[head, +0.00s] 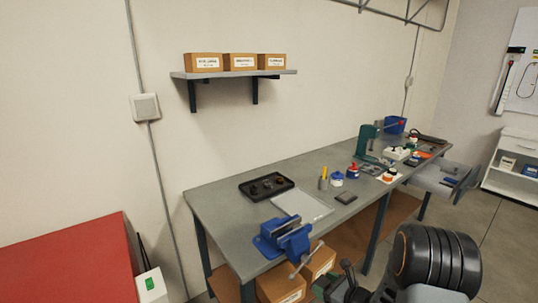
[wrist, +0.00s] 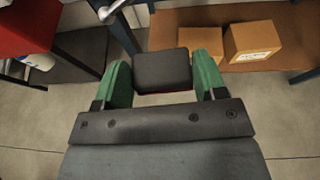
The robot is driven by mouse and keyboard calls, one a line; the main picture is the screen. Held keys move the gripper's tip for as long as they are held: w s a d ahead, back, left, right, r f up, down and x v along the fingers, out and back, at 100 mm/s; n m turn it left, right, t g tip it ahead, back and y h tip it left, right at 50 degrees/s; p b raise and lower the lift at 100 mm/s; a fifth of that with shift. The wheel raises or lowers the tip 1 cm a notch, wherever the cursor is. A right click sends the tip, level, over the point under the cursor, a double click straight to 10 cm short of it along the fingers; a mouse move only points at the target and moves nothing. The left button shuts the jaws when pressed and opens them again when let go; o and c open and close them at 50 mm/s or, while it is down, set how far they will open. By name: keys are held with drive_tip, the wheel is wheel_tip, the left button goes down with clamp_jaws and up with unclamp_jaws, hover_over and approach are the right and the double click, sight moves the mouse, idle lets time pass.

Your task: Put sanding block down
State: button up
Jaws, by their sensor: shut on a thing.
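The sanding block (wrist: 163,76), a dark grey block with a thin red lower edge, sits between the green fingers of my gripper (wrist: 162,64) in the wrist view. The fingers are shut on its two sides. The block is held in the air in front of the bench, with floor and the bench's lower shelf behind it. In the head view my arm is at the lower right, and the held block cannot be made out there. The grey workbench (head: 225,206) runs along the wall.
A blue vise (head: 284,238) is at the bench's near edge. A black tray (head: 266,187), a pale sheet (head: 301,205) and a small dark block (head: 346,198) lie behind it. Cardboard boxes (head: 281,286) stand on the lower shelf. A red cabinet (head: 70,262) is at left.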

drive_tip(key=shift+s+m+t+h, duration=0.2)
drive_tip(key=shift+m+t+h, duration=0.1)
drive_tip(key=shift+m+h, duration=0.3)
drive_tip(key=shift+s+m+t+h, duration=0.15)
drive_tip(key=shift+m+t+h, duration=0.15)
drive_tip(key=shift+m+h, duration=0.3)
wheel_tip(320, 180, up, 5)
drive_tip(key=m+t+h, duration=0.1)
drive_tip(key=m+h, duration=0.1)
hover_over(326, 285)
drive_tip(key=shift+f, duration=0.15)
wheel_tip(326, 285, up, 6)
drive_tip(key=a, duration=0.1)
drive_tip(key=shift+w+a, duration=0.25)
drive_tip(key=shift+w, duration=0.2)
drive_tip(key=shift+f, duration=0.1)
